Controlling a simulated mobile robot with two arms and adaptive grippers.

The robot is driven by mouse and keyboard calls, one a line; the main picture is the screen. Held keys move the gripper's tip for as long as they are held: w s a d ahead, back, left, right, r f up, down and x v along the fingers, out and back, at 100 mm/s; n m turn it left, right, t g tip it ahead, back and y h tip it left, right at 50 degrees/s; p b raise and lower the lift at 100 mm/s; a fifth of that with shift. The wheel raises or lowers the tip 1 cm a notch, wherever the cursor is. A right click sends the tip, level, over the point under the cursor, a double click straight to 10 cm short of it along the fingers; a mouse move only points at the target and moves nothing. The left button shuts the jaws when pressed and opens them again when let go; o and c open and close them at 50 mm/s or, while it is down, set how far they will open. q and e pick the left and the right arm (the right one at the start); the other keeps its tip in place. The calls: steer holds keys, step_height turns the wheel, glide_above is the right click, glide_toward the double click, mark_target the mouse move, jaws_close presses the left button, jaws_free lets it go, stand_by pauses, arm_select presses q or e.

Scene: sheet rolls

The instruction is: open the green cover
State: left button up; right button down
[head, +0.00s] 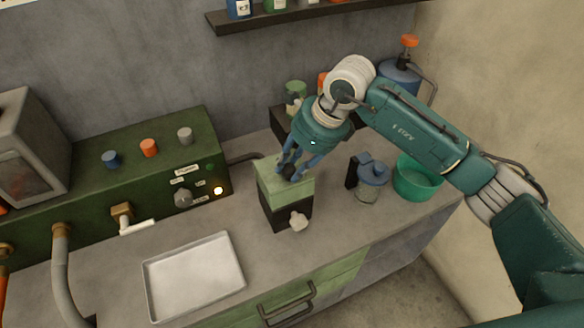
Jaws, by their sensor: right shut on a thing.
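The green cover (270,184) sits on top of a black box (284,214) on the grey counter, with a pale knob (299,221) on the box's front. The cover looks level on the box. My right gripper (289,172) points down onto the cover's top and is shut on the dark knob (288,172) there. The gripper's fingers hide part of the knob. My left gripper is not in view.
A metal tray (194,318) lies front left of the box. A dark green control panel (100,190) stands behind it on the left. A blue-lidded jar (369,174) and a green bowl (417,180) stand to the right. A shelf (300,16) hangs above.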

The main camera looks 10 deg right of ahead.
steer(key=shift+w+a+r+b, duration=0.25)
steer(key=shift+w+r+b, duration=0.2)
steer(key=shift+w+b, duration=0.25)
steer(key=w+r+b, duration=0.1)
steer(key=w+a+r+b, duration=0.1)
steer(key=w, duration=0.1)
steer(key=shift+w+a+b, duration=0.1)
steer(key=shift+w+b, duration=0.05)
steer(key=shift+b, duration=0.15)
steer(key=shift+w+a+r+b, duration=0.15)
steer(key=shift+w+r+b, duration=0.15)
steer(key=shift+w, duration=0.3)
steer(key=shift+w+a+r+b, duration=0.1)
steer(key=shift+w+a+b, duration=0.1)
steer(key=shift+w, duration=0.2)
steer(key=shift+w+a+b, duration=0.1)
steer(key=shift+w+b, duration=0.1)
steer(key=shift+w, duration=0.2)
